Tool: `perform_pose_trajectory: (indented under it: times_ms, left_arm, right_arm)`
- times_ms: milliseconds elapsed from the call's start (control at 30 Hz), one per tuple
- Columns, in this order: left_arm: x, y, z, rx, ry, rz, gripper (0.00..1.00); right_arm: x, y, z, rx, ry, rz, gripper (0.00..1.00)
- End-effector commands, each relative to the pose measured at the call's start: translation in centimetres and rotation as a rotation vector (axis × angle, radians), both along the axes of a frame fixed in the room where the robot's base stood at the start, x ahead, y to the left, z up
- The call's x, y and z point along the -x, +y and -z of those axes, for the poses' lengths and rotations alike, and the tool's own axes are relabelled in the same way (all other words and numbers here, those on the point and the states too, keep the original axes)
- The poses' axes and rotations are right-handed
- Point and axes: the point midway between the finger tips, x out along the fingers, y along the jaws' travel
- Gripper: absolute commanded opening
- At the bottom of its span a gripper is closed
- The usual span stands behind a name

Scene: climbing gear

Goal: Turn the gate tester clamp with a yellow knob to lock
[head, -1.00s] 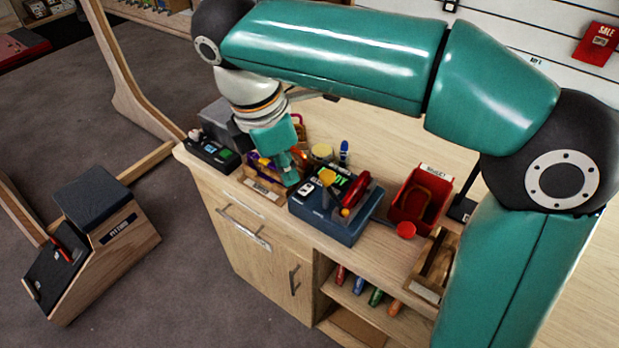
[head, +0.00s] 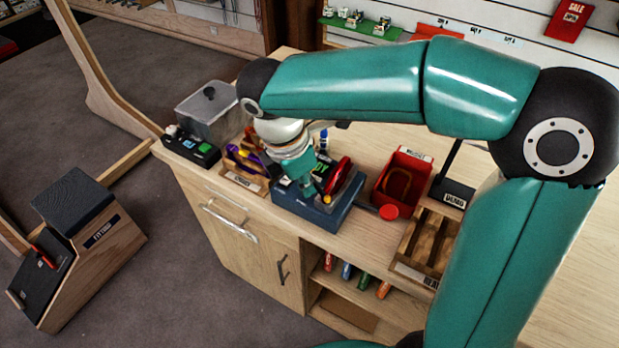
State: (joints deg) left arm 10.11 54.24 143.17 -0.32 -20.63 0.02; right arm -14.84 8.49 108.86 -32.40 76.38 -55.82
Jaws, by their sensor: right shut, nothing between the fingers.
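The gate tester (head: 318,213) is a dark blue box on the wooden counter, with a red carabiner (head: 339,174) on its top. A small yellow-orange part (head: 326,198) shows at the carabiner's near end; I cannot tell if it is the clamp's knob. My right gripper (head: 306,186) reaches down over the tester's left half, beside the carabiner, and hides much of that side. Its fingers are shut with nothing between them; whether they touch the tester is too small to tell. My left gripper is not in view.
Left of the tester are a wooden tray (head: 240,179), a black device (head: 190,150) and a grey lidded bin (head: 209,112). To the right are a red bin (head: 402,178), a red round piece (head: 389,212) and a wooden slotted tray (head: 428,245).

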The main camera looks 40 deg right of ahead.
Motion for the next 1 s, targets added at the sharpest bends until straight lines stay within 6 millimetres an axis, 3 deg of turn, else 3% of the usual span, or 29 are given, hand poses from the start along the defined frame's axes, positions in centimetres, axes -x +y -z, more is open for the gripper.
perform_pose_trajectory:
  times_ms: [333,367,633,1000]
  left_arm:
    - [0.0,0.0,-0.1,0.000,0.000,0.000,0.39]
    - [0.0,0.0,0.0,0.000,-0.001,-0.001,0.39]
    - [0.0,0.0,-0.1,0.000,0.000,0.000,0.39]
    - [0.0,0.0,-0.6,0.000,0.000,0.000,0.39]
  right_arm:
    - [0.0,-0.3,0.1,0.000,0.000,-0.001,0.00]
    - [0.1,-1.1,0.1,-0.001,0.000,0.005,0.00]
    - [0.2,-0.6,0.0,-0.001,-0.001,-0.026,0.00]
    - [0.9,-1.6,0.0,0.000,-0.001,-0.230,0.00]
